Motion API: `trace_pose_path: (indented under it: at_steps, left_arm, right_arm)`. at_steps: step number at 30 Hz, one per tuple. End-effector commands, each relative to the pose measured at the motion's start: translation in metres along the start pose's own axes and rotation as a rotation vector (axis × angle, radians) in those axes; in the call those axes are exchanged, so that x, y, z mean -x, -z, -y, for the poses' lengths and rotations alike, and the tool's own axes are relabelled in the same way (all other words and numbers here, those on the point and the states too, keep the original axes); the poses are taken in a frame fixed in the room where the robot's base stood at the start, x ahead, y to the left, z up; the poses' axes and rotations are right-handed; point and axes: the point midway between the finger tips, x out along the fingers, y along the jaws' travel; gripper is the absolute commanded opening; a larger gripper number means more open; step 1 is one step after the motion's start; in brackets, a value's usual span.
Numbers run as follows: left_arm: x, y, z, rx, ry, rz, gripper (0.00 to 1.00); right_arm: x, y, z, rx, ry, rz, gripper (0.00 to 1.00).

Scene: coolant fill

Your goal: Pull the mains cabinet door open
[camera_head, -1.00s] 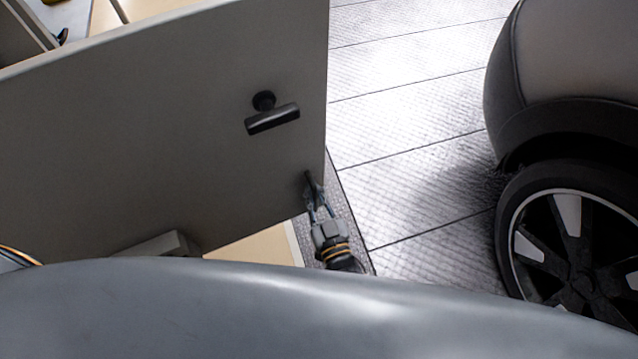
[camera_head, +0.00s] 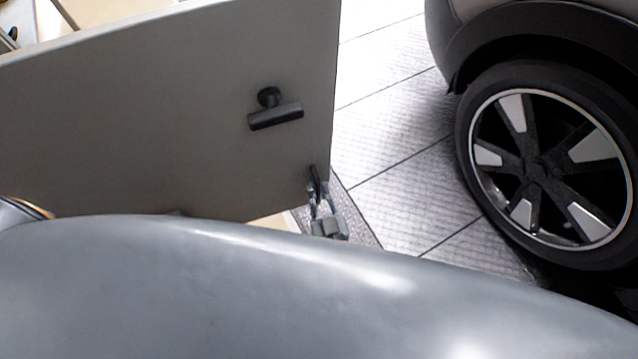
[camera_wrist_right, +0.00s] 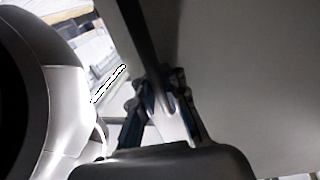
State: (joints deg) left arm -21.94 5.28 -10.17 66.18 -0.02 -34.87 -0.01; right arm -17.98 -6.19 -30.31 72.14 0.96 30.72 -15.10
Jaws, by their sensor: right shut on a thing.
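The mains cabinet door (camera_head: 170,120) is a large grey panel that stands swung out across the left half of the head view. A black T-shaped latch (camera_head: 275,117) sits on its face. In the right wrist view, the fingers (camera_wrist_right: 160,100) close around this dark bar (camera_wrist_right: 143,45), with the grey door panel (camera_wrist_right: 245,85) to the right. My left gripper is not in view.
A car with a black tyre and spoked wheel (camera_head: 545,165) stands at the right. Pale tiled floor (camera_head: 395,150) lies clear between door and car. My own grey body covers the bottom.

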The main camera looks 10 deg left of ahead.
Motion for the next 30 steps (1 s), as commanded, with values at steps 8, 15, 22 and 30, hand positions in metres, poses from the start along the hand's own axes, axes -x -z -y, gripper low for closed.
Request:
trace_pose_path:
  at_steps: [8, 15, 22, 30]
  left_arm:
    - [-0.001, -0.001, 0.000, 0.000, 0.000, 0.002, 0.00]
    - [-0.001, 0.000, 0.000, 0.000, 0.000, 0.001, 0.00]
    - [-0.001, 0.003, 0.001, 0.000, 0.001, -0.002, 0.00]
    - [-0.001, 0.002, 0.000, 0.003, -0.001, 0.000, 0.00]
  right_arm:
    - [-0.001, 0.002, 0.001, -0.001, 0.001, -0.004, 0.00]
    - [-0.001, 0.002, 0.001, -0.001, 0.000, -0.004, 0.30]
    - [0.000, 0.001, 0.001, -0.001, 0.000, -0.002, 0.36]
    - [0.015, -0.001, 0.000, 0.000, 0.000, 0.001, 0.36]
